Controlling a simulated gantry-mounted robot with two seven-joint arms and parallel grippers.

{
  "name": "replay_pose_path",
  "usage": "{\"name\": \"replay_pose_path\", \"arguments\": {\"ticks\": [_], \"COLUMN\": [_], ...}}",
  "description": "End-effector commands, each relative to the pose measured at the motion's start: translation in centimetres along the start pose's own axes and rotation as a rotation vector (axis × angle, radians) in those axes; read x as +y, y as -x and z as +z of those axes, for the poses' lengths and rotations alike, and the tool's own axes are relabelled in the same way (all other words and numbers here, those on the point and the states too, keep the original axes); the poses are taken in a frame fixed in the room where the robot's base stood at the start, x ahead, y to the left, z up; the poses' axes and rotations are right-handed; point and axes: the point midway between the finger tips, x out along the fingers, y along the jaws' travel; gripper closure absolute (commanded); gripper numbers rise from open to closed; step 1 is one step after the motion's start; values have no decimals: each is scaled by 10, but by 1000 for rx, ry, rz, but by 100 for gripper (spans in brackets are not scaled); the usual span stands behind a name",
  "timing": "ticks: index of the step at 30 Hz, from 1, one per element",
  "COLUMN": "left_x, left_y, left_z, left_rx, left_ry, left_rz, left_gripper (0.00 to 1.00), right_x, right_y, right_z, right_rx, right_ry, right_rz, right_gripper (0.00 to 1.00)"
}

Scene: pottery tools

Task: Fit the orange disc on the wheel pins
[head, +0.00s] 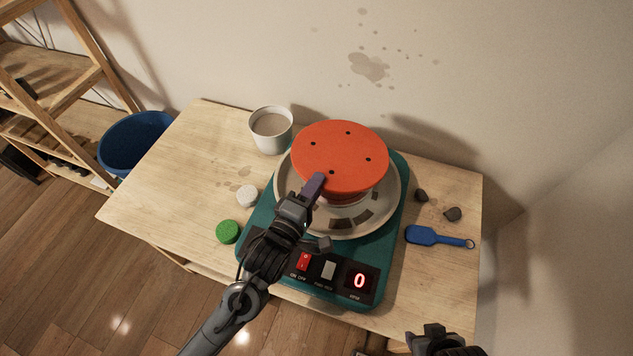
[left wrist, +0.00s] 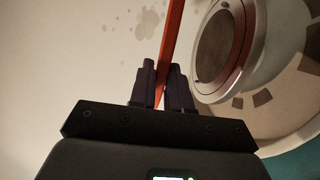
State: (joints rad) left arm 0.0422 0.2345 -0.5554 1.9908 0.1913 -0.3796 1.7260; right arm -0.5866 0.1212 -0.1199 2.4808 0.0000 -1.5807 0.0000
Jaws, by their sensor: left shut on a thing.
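The orange disc (head: 345,150) has several small dark holes and is held over the pottery wheel, hiding most of the wheel head and any pins. My left gripper (head: 316,186) is shut on the disc's near-left edge. In the left wrist view the disc (left wrist: 173,38) shows edge-on between my left gripper's fingers (left wrist: 161,88). There the round metal wheel head (left wrist: 222,48) is apart from the disc, with a gap between them. The wheel's grey splash pan (head: 382,208) surrounds the wheel head. My right gripper (head: 436,340) is at the bottom edge, partly cut off, and its opening is unclear.
The teal wheel base (head: 399,250) has a switch panel and a display reading 0. A white cup (head: 271,130) stands behind left. A green lid (head: 228,232) and white piece (head: 247,196) lie left.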

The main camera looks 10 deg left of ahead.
Motion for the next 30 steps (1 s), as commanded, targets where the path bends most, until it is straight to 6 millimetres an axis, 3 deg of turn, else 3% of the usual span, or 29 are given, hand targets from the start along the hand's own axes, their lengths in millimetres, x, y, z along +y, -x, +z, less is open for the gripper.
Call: {"name": "replay_pose_path", "arguments": {"ticks": [25, 30], "left_x": [-48, -56], "left_y": [0, -1], "left_z": [0, 0], "left_rx": [-1, 0], "left_ry": [-1, 1], "left_rz": [4, 1], "left_gripper": [100, 100], "right_x": [-2, -2], "right_y": [-52, -52], "right_z": [14, 14], "right_rx": [6, 5], "right_ry": [0, -1], "right_rz": [1, 0], "right_gripper": [57, 57]}}
